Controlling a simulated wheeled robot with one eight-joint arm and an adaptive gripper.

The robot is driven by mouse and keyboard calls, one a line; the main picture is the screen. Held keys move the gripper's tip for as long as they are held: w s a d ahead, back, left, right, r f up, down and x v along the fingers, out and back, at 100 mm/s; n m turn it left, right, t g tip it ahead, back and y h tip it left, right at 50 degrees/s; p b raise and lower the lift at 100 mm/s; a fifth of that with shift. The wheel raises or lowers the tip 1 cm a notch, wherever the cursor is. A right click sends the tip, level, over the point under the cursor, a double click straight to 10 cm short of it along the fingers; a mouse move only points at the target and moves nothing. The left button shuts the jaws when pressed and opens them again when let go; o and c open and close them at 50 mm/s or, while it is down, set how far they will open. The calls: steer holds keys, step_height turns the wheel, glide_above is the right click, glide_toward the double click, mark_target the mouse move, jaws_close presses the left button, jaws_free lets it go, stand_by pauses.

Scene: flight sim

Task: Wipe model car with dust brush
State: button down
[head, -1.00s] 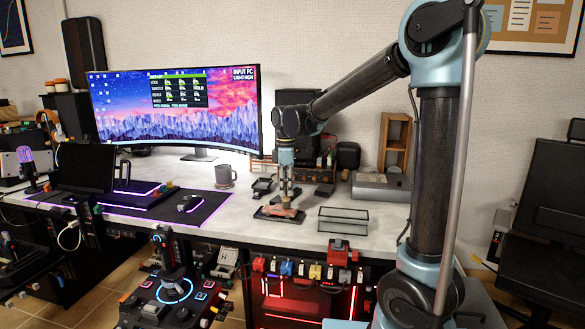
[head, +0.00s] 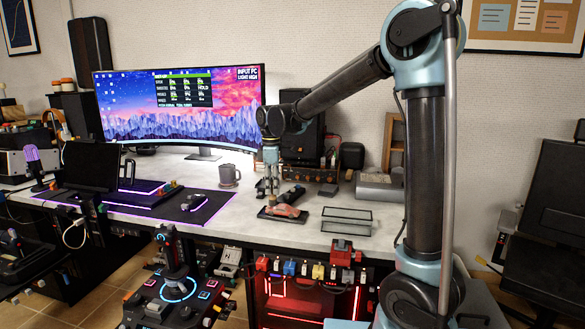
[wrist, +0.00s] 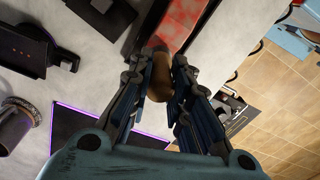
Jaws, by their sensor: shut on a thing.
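The model car (head: 287,211) is red and sits on a flat black base on the white desk. In the wrist view its red body (wrist: 180,25) shows at the top, just beyond my fingertips. My gripper (head: 271,192) points down at the left end of the car. In the wrist view my gripper (wrist: 163,65) is shut on a brown rounded handle (wrist: 160,82), which looks like the dust brush. The brush's bristles are hidden, so I cannot tell whether they touch the car.
A glass-sided case (head: 346,221) stands right of the car. A dark object (head: 291,195) lies close behind it. A grey mug (head: 228,175) and a mouse (head: 192,202) on a dark mat are to the left. The desk's front edge is close.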

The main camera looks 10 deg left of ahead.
steer(key=shift+s+d, duration=0.2)
steer(key=shift+d, duration=3.55)
steer(key=shift+w+a, duration=0.1)
steer(key=shift+a, duration=0.35)
steer(key=shift+w+a, duration=0.1)
steer(key=shift+a, duration=3.2)
steer(key=shift+s+d, duration=0.15)
steer(key=shift+d, duration=1.85)
steer(key=shift+s+d, duration=0.1)
steer(key=shift+d, duration=1.85)
step_height(320, 180, up, 8)
steer(key=shift+a, duration=0.15)
steer(key=shift+f, duration=0.15)
